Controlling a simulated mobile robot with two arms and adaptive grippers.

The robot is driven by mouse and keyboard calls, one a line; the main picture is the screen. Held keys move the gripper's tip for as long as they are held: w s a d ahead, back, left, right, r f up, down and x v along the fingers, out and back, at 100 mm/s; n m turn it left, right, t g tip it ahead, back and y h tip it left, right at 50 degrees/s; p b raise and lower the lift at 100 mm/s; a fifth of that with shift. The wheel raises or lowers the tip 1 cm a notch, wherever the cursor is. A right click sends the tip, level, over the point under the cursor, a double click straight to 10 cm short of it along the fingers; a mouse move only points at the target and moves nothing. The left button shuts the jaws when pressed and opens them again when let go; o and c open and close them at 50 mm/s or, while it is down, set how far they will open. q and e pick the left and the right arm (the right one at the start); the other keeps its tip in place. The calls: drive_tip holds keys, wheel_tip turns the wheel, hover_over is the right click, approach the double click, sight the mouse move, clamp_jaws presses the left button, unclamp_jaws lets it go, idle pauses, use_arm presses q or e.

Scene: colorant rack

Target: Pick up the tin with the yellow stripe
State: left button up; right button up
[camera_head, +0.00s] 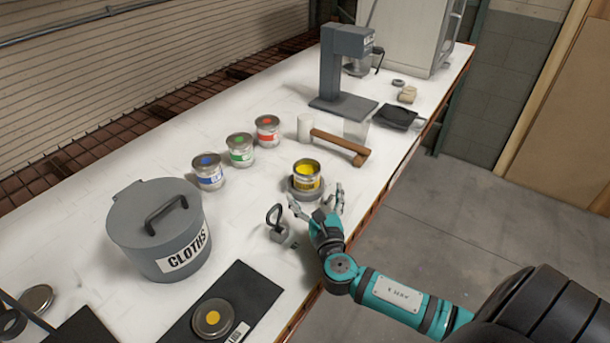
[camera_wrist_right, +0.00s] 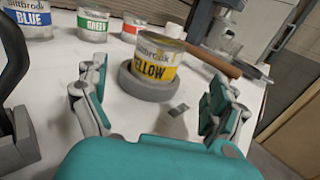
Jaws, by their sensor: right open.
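The tin with the yellow stripe (camera_head: 306,175) is open at the top, shows yellow inside, and stands upright on a round grey base (camera_head: 304,192). In the right wrist view the tin (camera_wrist_right: 158,62) reads "YELLOW" and sits in the grey ring-like base (camera_wrist_right: 147,86). My right gripper (camera_head: 316,196) is open and empty, just in front of the tin. In the wrist view its two fingers (camera_wrist_right: 158,95) are spread to either side, with the tin beyond them and apart from them. My left gripper is not in view.
Blue (camera_head: 208,171), green (camera_head: 240,150) and red (camera_head: 267,131) tins stand to the left. A mallet (camera_head: 338,141) lies behind the yellow tin. A hooked weight (camera_head: 279,226) stands left of my right gripper. A grey CLOTHS bin (camera_head: 150,240) and a yellow-dotted lid (camera_head: 213,317) are nearer.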

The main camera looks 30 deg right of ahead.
sight(312, 183)
drive_tip(key=x, duration=0.3)
drive_tip(key=shift+w+d+r, duration=0.1)
drive_tip(key=shift+d, duration=0.05)
drive_tip(key=x, duration=0.1)
drive_tip(key=p+x, duration=0.1)
drive_tip(key=x, duration=0.2)
drive_tip(key=shift+w+p, duration=0.35)
drive_tip(key=shift+w, duration=0.3)
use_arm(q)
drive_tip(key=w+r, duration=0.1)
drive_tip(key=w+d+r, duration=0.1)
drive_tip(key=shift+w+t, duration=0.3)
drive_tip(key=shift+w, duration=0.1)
use_arm(e)
drive_tip(key=shift+c, duration=0.3)
drive_tip(key=shift+c, duration=1.2)
drive_tip(key=c, duration=1.1)
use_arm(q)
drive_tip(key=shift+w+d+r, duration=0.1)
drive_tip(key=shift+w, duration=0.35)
use_arm(e)
drive_tip(key=shift+c, duration=0.4)
drive_tip(key=shift+r, duration=0.25)
